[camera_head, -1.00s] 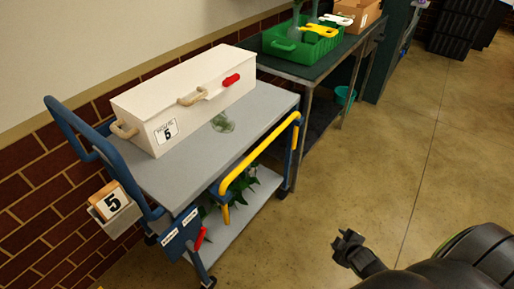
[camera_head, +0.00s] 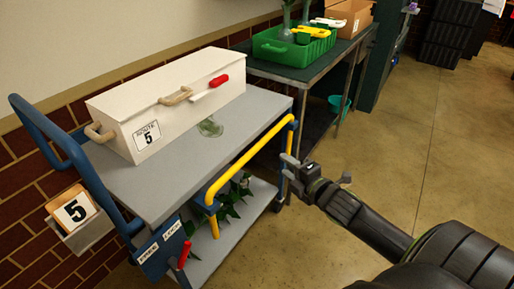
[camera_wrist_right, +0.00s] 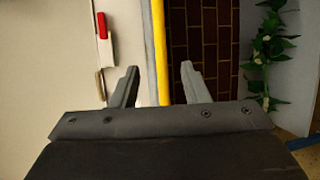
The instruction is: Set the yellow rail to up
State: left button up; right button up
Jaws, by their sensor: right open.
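The yellow rail (camera_head: 250,154) runs along the near long side of the cart. Its top bar stands at about the height of the cart's top deck (camera_head: 165,190), with bent ends. My right gripper (camera_head: 291,176) is open and empty, just right of the rail's far part in the head view. In the right wrist view, the yellow rail (camera_wrist_right: 161,50) shows as a vertical bar between the two open fingers (camera_wrist_right: 156,85), beyond their tips. I cannot tell how far away it is. My left gripper is not in view.
A white box (camera_head: 170,105) with a red-handled latch sits on the cart. Leafy stems (camera_head: 230,200) lie on the lower shelf. A red lever (camera_head: 184,254) is at the cart's near end. A green tray (camera_head: 292,46) stands on the table behind. Floor to the right is clear.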

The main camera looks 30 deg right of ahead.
aim_at(258, 146)
pick_arm(q)
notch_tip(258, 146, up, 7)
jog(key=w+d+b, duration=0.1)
jog(key=b, duration=0.1)
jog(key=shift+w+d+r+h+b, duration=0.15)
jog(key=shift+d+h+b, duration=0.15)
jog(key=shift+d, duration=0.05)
pick_arm(e)
jog(key=w+f, duration=0.1)
jog(key=w, duration=0.4)
jog(key=w+f, duration=0.1)
jog(key=w, duration=0.4)
jog(key=w+f, duration=0.1)
jog(key=w, duration=0.4)
jog(key=shift+w, duration=0.1)
grip_shut()
jog(key=shift+r, duration=0.1)
